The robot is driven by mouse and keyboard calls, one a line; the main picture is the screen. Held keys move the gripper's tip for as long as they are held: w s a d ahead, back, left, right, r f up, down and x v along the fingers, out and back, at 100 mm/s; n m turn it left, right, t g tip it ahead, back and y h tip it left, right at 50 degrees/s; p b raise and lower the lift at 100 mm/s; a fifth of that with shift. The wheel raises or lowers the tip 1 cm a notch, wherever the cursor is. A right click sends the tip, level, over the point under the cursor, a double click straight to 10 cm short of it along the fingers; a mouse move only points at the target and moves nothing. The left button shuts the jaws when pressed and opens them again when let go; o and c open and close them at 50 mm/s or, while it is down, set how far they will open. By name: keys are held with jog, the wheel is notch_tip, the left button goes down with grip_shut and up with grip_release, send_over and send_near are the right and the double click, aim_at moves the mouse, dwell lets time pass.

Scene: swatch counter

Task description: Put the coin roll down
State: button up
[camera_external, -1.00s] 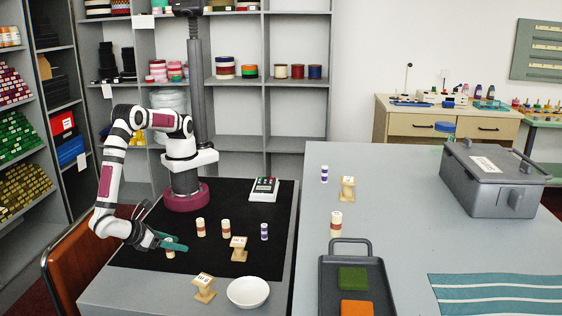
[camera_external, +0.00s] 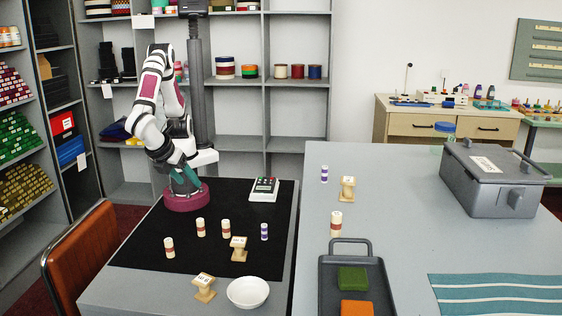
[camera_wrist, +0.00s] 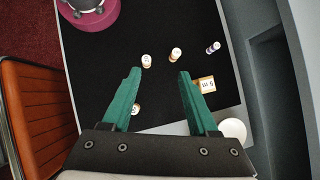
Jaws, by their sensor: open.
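A cream coin roll with a red-brown band (camera_external: 169,247) stands upright on the black mat (camera_external: 185,268), at its left front. Two similar rolls (camera_external: 200,228) (camera_external: 226,228) and a purple-and-white roll (camera_external: 264,232) stand farther right on the mat. My gripper (camera_external: 187,181) is raised over the back of the mat near my base, well away from the rolls. In the wrist view its teal fingers (camera_wrist: 160,74) are apart with nothing held between them. The left-front roll (camera_wrist: 135,109) shows there beyond the fingers, partly hidden by the left one.
Wooden stands (camera_external: 239,249) (camera_external: 204,288) and a white bowl (camera_external: 248,292) are at the front. A small scale-like device (camera_external: 264,189) sits at the back right of the mat. The right table holds a tray (camera_external: 325,286) and a grey case (camera_external: 489,180). The mat's left middle is clear.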

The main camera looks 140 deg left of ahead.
jog(key=s+a+r+n+t+h, duration=0.1)
jog(key=s+a+r+n+h, duration=0.25)
jog(key=s+a, duration=0.6)
jog(key=s+a+f+n+t+h, duration=0.1)
jog(key=s+a+f+n, duration=0.1)
jog(key=s+a, duration=0.4)
jog(key=shift+s+n+t, duration=0.4)
jog(key=shift+n, duration=0.25)
